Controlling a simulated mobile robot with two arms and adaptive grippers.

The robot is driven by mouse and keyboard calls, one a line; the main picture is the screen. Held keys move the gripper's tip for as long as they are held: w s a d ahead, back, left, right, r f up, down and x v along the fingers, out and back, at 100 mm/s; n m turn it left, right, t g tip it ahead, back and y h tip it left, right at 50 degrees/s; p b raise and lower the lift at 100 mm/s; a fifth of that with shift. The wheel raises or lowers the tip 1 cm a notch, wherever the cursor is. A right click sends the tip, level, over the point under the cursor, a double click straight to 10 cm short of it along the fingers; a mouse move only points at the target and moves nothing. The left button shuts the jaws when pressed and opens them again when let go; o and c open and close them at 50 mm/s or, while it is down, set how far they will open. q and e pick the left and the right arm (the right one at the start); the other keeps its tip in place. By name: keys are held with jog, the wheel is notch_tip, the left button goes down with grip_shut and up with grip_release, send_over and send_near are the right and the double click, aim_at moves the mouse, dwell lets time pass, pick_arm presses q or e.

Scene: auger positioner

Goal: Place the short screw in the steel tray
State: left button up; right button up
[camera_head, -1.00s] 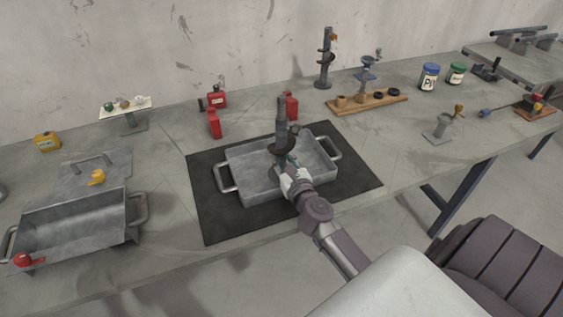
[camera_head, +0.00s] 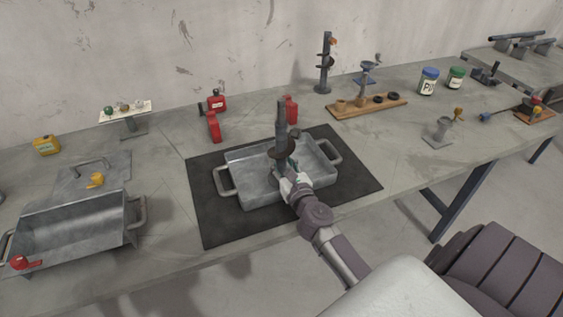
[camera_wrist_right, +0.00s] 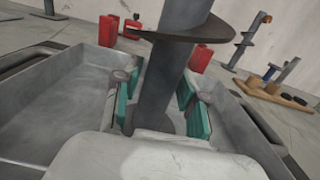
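The short screw (camera_head: 281,124) is a dark grey upright shaft with a wide flange and a round foot. It stands in the steel tray (camera_head: 240,196), a grey two-handled pan. My right gripper (camera_head: 289,168) reaches in from the front, low on the screw. In the right wrist view, the teal pads of my right gripper (camera_wrist_right: 158,100) are on both sides of the screw's shaft (camera_wrist_right: 160,85), with narrow gaps beside it, so it looks open. Part of the foot is hidden by the gripper. My left gripper is out of view.
The tray sits on a black mat (camera_head: 215,225). Red containers (camera_head: 214,127) stand behind it. A second grey pan (camera_head: 75,235) is at the left. A taller screw (camera_head: 323,65) and a wooden rack (camera_head: 370,107) are at the back right.

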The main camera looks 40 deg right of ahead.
jog(key=shift+o, duration=0.7)
jog(key=shift+s+a+f, duration=0.1)
jog(key=shift+s+f, duration=0.05)
jog(key=shift+f, duration=0.3)
jog(key=shift+s+a+f, duration=0.1)
jog(key=shift+f, duration=0.35)
jog(key=shift+r, duration=0.25)
jog(key=shift+w+r+p, duration=0.1)
jog(key=shift+r+p, duration=0.45)
jog(key=shift+p, duration=0.15)
jog(key=b+v, duration=0.2)
jog(key=v, duration=0.9)
jog(key=shift+d, duration=0.2)
jog(key=shift+s+a+r, duration=0.1)
jog(key=shift+s+r, duration=0.1)
jog(key=shift+s, duration=0.2)
